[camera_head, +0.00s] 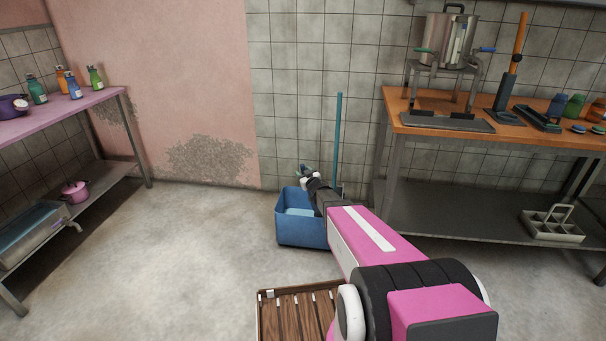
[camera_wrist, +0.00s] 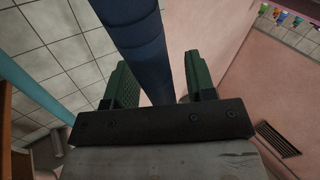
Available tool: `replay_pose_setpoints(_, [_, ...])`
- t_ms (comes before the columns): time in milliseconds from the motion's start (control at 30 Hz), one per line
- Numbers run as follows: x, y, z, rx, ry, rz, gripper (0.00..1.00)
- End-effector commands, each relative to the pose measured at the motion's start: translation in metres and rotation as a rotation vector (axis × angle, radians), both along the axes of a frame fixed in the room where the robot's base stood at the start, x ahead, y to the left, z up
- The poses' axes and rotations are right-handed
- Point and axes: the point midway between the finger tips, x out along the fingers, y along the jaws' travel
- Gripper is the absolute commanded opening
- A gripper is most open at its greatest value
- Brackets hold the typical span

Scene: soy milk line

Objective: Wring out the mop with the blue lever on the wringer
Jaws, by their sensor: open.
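A blue bucket (camera_head: 297,231) stands on the floor by the tiled wall with pale water showing inside. The mop's teal handle (camera_head: 337,135) rises upright behind it; the mop head is hidden. The handle also shows at the left of the wrist view (camera_wrist: 40,95). In the wrist view the blue lever (camera_wrist: 140,40), a thick dark blue bar, runs between the green fingers of my gripper (camera_wrist: 160,85). The fingers are open, with a gap at least on the right side. In the head view my gripper (camera_head: 308,172) is over the bucket; my arm hides much of the wringer.
A wooden slatted crate or pallet (camera_head: 268,310) lies on the floor in front. An orange-topped bench (camera_head: 430,129) with a steel pot (camera_head: 449,40) stands at right. A pink-topped table (camera_head: 75,107) stands at left. The floor between is clear.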

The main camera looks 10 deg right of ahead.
Motion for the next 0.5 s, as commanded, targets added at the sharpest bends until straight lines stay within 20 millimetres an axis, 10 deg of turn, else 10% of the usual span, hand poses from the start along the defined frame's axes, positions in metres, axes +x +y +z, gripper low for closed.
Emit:
replay_pose_setpoints(333, [0.0071, 0.0024, 0.0005, 0.000, 0.000, 0.000, 0.51])
replay_pose_setpoints(500, [0.0070, 0.0024, 0.0004, 0.000, 0.000, 0.000, 0.00])
